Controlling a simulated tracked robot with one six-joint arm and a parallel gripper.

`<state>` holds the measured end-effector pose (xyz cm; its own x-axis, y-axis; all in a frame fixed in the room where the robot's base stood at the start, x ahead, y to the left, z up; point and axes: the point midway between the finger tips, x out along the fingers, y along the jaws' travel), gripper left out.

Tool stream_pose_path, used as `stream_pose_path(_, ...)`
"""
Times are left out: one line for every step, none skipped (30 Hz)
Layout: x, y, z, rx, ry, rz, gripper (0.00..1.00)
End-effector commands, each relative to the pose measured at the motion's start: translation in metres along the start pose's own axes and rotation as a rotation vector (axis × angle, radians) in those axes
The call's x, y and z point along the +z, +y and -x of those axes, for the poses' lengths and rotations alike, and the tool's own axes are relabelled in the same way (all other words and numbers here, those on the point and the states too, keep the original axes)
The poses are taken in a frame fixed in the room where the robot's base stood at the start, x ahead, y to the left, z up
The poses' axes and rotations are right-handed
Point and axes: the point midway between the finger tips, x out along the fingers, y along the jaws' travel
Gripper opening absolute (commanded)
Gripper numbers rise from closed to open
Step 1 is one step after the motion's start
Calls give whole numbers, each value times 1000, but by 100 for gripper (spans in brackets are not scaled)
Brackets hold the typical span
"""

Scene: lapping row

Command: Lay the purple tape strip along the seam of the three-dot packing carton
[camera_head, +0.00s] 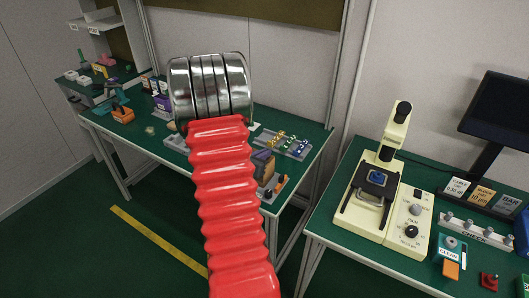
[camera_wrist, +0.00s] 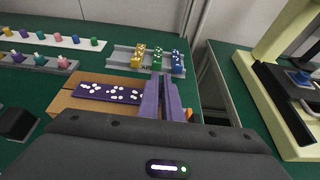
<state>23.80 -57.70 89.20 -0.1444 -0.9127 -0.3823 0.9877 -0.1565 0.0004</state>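The brown packing carton (camera_wrist: 64,103) is just ahead of my gripper in the wrist view, and it also shows beside my arm in the head view (camera_head: 269,172). A dark purple strip with white spots (camera_wrist: 110,93) lies across its top. My gripper (camera_wrist: 161,80) shows as two long purple fingers close together over the right part of the carton. They look shut, with nothing clearly seen between them. The strip's right end is close to the left finger; I cannot tell whether they touch.
A grey tray with yellow, green and blue pieces (camera_wrist: 119,57) stands behind the carton. Racks of small coloured pieces (camera_wrist: 36,63) are at the left. A cream microscope-like machine (camera_head: 371,236) stands on the separate right bench. My red arm hides part of the left bench.

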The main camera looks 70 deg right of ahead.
Motion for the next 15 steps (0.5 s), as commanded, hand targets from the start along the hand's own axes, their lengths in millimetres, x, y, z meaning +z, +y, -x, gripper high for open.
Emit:
stream_pose_path(0,0,0,0,0,0,0)
stream_pose_path(0,0,0,0,0,0,0)
stream_pose_path(0,0,0,0,0,0,0)
stream_pose_path(0,0,0,0,0,0,0)
stream_pose_path(0,0,0,0,0,0,0)
stream_pose_path(0,0,0,0,0,0,6)
stream_pose_path(0,0,0,0,0,0,8)
stream_pose_path(0,0,0,0,0,0,10)
stream_pose_path(0,0,0,0,0,0,13)
stream_pose_path(0,0,0,0,0,0,15)
stream_pose_path(0,0,0,0,0,0,17)
stream_pose_path(0,0,0,1,0,0,20)
stream_pose_path(0,0,0,1,0,0,22)
stream_pose_path(0,0,0,1,0,0,24)
stream_pose_path(0,0,0,1,0,0,27)
